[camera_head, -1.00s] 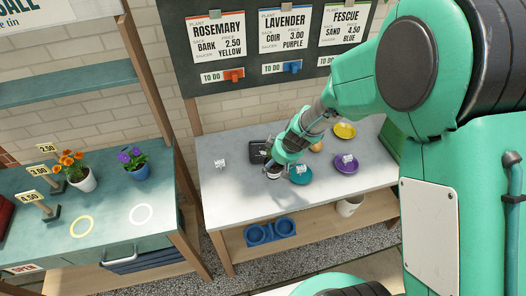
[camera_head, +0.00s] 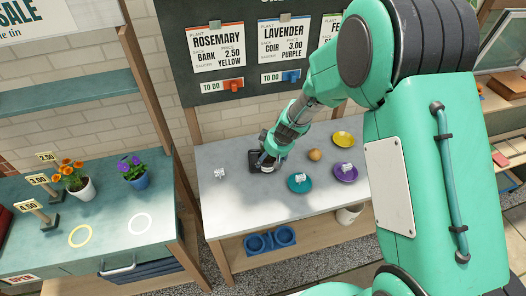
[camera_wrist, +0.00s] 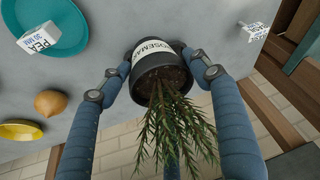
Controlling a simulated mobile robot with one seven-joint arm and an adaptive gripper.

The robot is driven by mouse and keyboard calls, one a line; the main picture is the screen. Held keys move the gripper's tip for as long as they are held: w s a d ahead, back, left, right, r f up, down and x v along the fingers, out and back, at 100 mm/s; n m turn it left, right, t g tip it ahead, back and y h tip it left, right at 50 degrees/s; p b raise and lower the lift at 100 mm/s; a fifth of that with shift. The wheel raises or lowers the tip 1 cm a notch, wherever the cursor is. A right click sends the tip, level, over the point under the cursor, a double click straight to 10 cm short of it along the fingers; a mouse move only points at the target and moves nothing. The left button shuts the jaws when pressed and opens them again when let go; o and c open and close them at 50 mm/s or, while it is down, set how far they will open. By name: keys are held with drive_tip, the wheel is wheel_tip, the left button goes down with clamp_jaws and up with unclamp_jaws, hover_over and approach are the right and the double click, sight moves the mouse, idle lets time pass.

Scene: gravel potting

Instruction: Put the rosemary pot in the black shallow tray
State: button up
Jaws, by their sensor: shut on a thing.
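The rosemary pot (camera_wrist: 158,72) is dark with a white "ROSEMARY" label and green needle leaves. My gripper (camera_wrist: 155,75) is shut on it, with blue fingers on both sides of the pot in the wrist view. The arm and pot cover part of the tray. I cannot tell whether the pot touches it. The tray is not discernible in the wrist view.
A teal saucer (camera_head: 308,188) and a purple saucer (camera_head: 352,178) with small white boxes, a yellow saucer (camera_head: 342,139) and a round brown object (camera_head: 314,155) lie to the right. A white box (camera_head: 219,173) stands left. The bench front (camera_head: 255,210) is clear.

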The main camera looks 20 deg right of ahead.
drive_tip(key=w, duration=0.7)
drive_tip(key=shift+f, duration=0.3)
drive_tip(key=shift+w, duration=0.15)
drive_tip(key=shift+s+d+b+x, duration=0.15)
drive_tip(key=shift+b+x, duration=0.1)
drive_tip(key=shift+x, duration=0.65)
drive_tip(key=shift+s+d+b+x, duration=0.1)
drive_tip(key=shift+b+x, duration=0.1)
drive_tip(key=shift+x, duration=0.7)
drive_tip(key=shift+f, duration=0.3)
drive_tip(key=o, duration=1.4)
drive_tip(key=shift+r, duration=0.15)
